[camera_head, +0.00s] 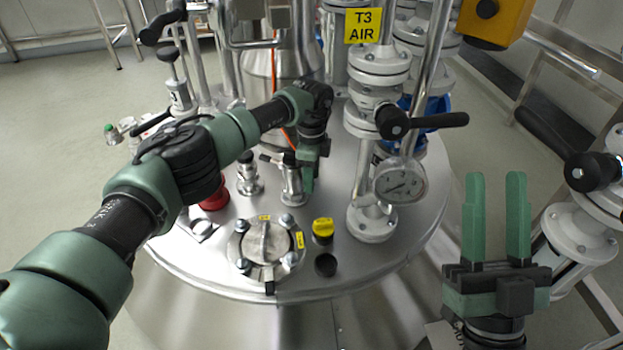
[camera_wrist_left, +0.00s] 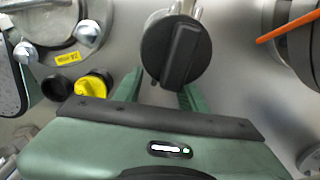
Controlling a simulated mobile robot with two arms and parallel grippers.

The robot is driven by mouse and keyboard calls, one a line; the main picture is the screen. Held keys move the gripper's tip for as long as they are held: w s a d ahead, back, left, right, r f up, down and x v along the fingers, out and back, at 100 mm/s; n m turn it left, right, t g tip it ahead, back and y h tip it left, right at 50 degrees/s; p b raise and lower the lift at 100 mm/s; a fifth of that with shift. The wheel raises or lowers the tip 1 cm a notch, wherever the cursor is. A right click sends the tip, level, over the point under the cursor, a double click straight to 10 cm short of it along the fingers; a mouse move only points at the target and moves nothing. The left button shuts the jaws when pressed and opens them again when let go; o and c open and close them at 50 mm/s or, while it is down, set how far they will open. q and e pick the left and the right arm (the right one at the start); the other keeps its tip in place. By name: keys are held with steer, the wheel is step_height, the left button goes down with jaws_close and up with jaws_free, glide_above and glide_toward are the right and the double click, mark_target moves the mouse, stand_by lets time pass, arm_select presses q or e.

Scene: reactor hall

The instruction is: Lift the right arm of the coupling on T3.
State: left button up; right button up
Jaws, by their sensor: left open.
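The yellow T3 AIR sign (camera_head: 363,25) hangs on the piping above the steel vessel. A metal coupling (camera_head: 292,184) stands on the vessel lid, partly hidden by my left gripper (camera_head: 308,178). A short black piece (camera_head: 270,158) sticks out to its left. In the left wrist view, a round black top with a raised bar (camera_wrist_left: 176,50) lies just beyond and between my open left fingers (camera_wrist_left: 160,88). I cannot tell whether they touch it, or which part is the right arm. My right gripper (camera_head: 496,215) is open and empty, right of the vessel.
A pressure gauge (camera_head: 400,182) and a valve with black handle (camera_head: 425,121) stand right of the coupling. A bolted round cover (camera_head: 265,248), a yellow cap (camera_head: 323,227) and a black cap (camera_head: 326,264) sit in front. An orange cable (camera_head: 275,75) runs behind.

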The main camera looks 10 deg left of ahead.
arm_select(q)
steer(key=shift+f, duration=0.15)
arm_select(e)
steer(key=shift+s+r, duration=0.2)
arm_select(q)
jaws_close()
steer(key=shift+d+r+h+p, duration=0.15)
steer(key=shift+r+h+p, duration=0.05)
steer(key=shift+h+p, duration=0.45)
jaws_free()
arm_select(e)
steer(key=w+f+g+h, duration=0.1)
steer(key=w+f+g, duration=0.2)
steer(key=w+f, duration=0.1)
steer(key=shift+w+a+f+g, duration=0.2)
steer(key=shift+f+g, duration=0.1)
steer(key=shift+f, duration=0.35)
